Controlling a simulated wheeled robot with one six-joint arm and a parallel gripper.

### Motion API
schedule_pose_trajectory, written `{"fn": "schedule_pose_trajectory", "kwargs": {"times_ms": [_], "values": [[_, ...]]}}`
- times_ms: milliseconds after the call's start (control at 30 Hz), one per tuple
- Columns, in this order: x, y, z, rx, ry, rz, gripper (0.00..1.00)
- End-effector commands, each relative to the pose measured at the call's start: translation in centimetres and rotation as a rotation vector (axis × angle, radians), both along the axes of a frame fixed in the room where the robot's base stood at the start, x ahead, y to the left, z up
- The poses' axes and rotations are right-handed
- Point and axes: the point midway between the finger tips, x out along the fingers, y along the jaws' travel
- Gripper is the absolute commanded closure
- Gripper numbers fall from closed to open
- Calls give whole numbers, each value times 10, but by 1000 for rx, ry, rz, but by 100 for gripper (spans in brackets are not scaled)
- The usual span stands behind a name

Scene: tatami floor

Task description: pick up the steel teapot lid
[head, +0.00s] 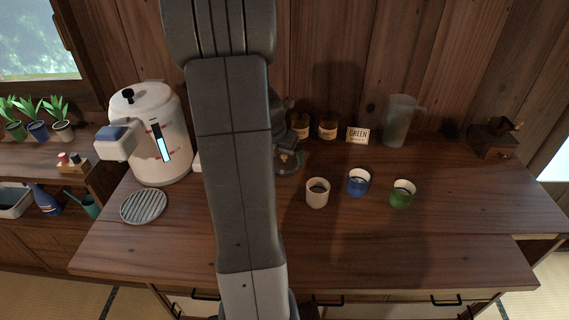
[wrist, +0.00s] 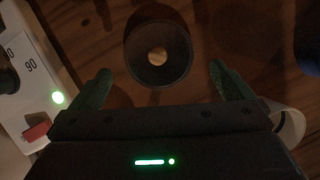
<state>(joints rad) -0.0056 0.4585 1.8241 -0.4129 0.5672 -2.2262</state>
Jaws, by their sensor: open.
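The steel teapot lid (wrist: 158,32) shows in the wrist view as a dark round disc with a pale, light-brown knob (wrist: 157,57) at its middle. My gripper (wrist: 160,69) is open, with one dark green finger on each side, and nothing is held between the fingers. The lid lies just beyond and between the fingertips, apart from both. In the head view my arm hides much of this spot; a glass pot (head: 288,163) partly shows at its right edge. I cannot tell there how the lid sits.
A white kettle (head: 163,115) and a round slatted trivet (head: 144,206) stand left. White (head: 317,193), blue (head: 358,182) and green (head: 402,194) cups stand right. Two amber jars (head: 327,126), a sign (head: 357,135), a pitcher (head: 400,120) and a wooden grinder (head: 493,138) stand behind. The front is clear.

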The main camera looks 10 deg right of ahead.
Motion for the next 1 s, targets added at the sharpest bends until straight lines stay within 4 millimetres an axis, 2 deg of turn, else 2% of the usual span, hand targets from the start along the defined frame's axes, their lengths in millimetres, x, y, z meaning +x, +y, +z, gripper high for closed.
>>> {"fn": "schedule_pose_trajectory", "kwargs": {"times_ms": [300, 600, 667, 800, 833, 1000], "values": [[19, -11, -36, 1, 3, 1, 0], [21, -12, -39, 1, 0, 0, 0], [21, -12, -39, 1, 0, 0, 10], [21, -12, -39, 1, 0, 0, 37], [21, -12, -39, 1, 0, 0, 40], [21, -12, -39, 1, 0, 0, 41]]}}
